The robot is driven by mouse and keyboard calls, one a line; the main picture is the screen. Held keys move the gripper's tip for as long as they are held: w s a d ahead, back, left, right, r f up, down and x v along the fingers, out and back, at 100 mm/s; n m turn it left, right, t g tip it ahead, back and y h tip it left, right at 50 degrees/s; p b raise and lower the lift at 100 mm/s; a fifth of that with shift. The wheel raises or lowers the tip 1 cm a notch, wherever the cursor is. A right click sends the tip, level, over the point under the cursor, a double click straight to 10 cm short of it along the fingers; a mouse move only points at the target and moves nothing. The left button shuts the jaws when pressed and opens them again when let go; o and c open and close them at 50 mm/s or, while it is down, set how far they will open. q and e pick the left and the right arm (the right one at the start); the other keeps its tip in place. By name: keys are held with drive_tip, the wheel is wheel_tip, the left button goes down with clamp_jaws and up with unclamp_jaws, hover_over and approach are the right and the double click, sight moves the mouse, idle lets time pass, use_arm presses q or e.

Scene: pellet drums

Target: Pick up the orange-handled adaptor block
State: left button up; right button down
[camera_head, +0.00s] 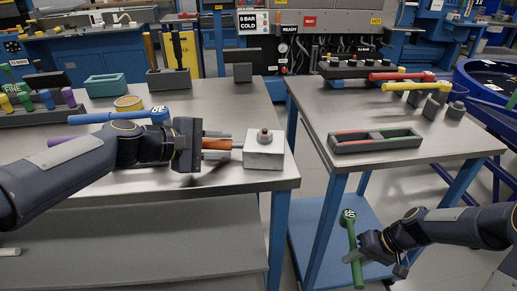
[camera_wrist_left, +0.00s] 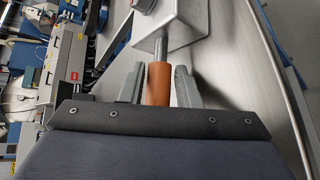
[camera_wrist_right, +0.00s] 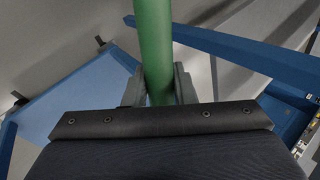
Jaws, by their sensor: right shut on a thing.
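The adaptor block (camera_head: 264,155) is a pale metal cube with a dark knob on top, near the right front edge of the left bench. Its orange handle (camera_head: 216,143) points left toward my left gripper (camera_head: 213,146). In the left wrist view the orange handle (camera_wrist_left: 158,84) lies between the two open fingers (camera_wrist_left: 159,88), with a narrow gap on each side. The block (camera_wrist_left: 172,22) is beyond the fingertips. My right gripper (camera_head: 373,255) is shut on a green-handled tool (camera_head: 354,250) beside the right bench. The green handle (camera_wrist_right: 153,50) fills the right wrist view's fingers.
A blue-handled tool (camera_head: 105,116) and a yellow ring (camera_head: 128,103) lie behind my left arm. A teal tray (camera_head: 106,85) stands further back. Bench surface behind the block is clear.

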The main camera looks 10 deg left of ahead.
use_arm(q)
drive_tip(key=shift+w+d, duration=0.15)
drive_tip(key=shift+d, duration=0.05)
clamp_jaws()
idle(0.3)
